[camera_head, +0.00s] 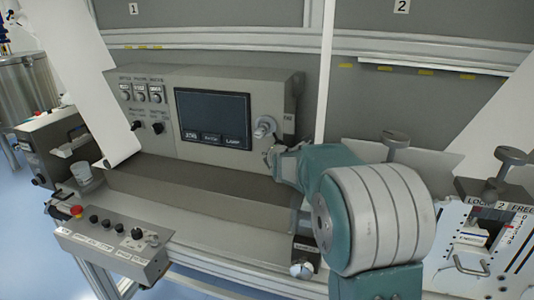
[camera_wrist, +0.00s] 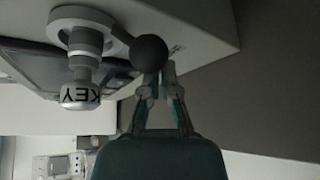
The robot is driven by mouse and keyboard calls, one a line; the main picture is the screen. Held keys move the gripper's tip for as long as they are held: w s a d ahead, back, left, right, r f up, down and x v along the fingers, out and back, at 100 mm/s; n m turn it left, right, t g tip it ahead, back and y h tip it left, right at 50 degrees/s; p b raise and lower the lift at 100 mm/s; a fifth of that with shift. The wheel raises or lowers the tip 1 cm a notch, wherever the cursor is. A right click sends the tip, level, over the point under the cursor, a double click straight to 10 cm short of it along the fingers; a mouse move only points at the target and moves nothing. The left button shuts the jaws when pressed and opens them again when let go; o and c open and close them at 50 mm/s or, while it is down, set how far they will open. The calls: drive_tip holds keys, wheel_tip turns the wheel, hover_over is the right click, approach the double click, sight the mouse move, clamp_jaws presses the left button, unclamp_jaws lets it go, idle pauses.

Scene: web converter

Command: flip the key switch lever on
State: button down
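The key switch (camera_head: 264,127) is a silver knob on the right of the grey panel in the head view. In the wrist view the key switch (camera_wrist: 83,70) shows a round collar and a cap lettered KEY. Its lever ends in a black ball (camera_wrist: 148,53). My gripper (camera_wrist: 160,75) has its fingers drawn together, with the tips right by the ball. The ball partly covers the tips, so I cannot tell whether they touch it. In the head view my gripper (camera_head: 276,154) is just below the key switch, mostly hidden behind my teal and white arm.
A dark screen (camera_head: 212,116) and several small knobs share the panel. A control box (camera_head: 110,243) with a red button stands at the lower left. White web sheet hangs at the left (camera_head: 100,110). A clamp lever (camera_head: 396,140) rises right of my arm.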

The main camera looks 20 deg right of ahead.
sight(280, 142)
drive_tip(key=shift+s+d+r, duration=0.2)
drive_tip(key=shift+d+r, duration=0.05)
drive_tip(key=shift+r, duration=0.25)
drive_tip(key=shift+s+d+r, duration=0.25)
drive_tip(key=shift+r, duration=0.3)
drive_tip(key=shift+s+d+r, duration=0.2)
drive_tip(key=shift+d+r, duration=0.05)
drive_tip(key=shift+r, duration=0.5)
